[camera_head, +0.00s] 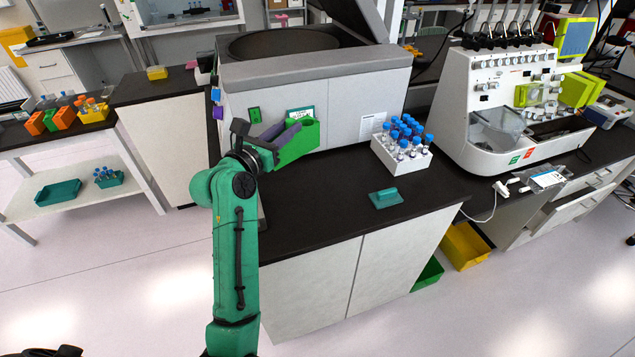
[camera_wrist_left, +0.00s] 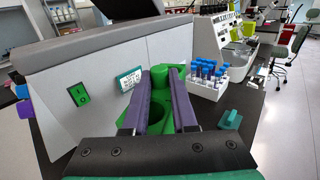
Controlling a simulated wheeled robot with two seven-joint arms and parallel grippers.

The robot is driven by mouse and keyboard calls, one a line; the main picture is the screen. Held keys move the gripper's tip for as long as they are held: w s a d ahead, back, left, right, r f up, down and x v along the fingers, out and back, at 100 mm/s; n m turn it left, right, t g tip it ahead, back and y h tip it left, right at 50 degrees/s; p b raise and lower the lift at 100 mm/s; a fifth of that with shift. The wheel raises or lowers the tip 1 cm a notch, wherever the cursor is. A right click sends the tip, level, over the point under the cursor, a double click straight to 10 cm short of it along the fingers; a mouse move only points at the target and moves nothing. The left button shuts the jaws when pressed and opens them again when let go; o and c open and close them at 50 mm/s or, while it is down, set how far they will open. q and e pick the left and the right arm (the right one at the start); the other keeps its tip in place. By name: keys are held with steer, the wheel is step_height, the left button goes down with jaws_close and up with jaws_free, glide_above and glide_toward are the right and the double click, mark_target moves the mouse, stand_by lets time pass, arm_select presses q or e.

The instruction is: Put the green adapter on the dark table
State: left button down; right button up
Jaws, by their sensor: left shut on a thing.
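The green adapter (camera_head: 302,142) is a bright green block with a round opening, held in the air in front of the centrifuge's pale front wall. My left gripper (camera_head: 287,133) is shut on it. In the left wrist view the two purple fingers (camera_wrist_left: 167,75) lie along the adapter (camera_wrist_left: 157,118) and hide part of it. Below it is a black bench top (camera_head: 330,215); the adapter appears above it and apart from it. Another dark-topped table (camera_head: 18,133) stands at the far left. My right gripper is not in view.
A white rack of blue-capped tubes (camera_head: 402,158) and a teal block (camera_head: 385,198) stand on the bench. The centrifuge (camera_head: 340,95) has its lid up. Orange, green and yellow holders (camera_head: 62,118) occupy the left table. The bench's front left is clear.

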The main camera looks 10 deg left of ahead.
mark_target(280, 165)
arm_select(q)
steer(key=shift+w+d+f, duration=0.3)
steer(key=shift+w+f, duration=0.2)
steer(key=shift+w, duration=0.3)
steer(key=shift+f, duration=0.9)
steer(key=f, duration=0.1)
steer(key=s+f, duration=0.1)
steer(key=f, duration=0.1)
steer(key=s+f, duration=0.1)
steer(key=shift+s+a+f, duration=0.2)
steer(key=shift+a+f, duration=0.15)
steer(key=shift+f, duration=0.05)
steer(key=f+b, duration=0.1)
steer(key=f, duration=0.7)
steer(key=f+b, duration=0.1)
steer(key=f, duration=0.2)
steer(key=shift+w+f+b, duration=0.3)
steer(key=shift+f+b, duration=0.05)
steer(key=shift+f, duration=0.05)
steer(key=shift+s+f, duration=0.1)
steer(key=shift+f, duration=0.05)
steer(key=c, duration=0.7)
jaws_free()
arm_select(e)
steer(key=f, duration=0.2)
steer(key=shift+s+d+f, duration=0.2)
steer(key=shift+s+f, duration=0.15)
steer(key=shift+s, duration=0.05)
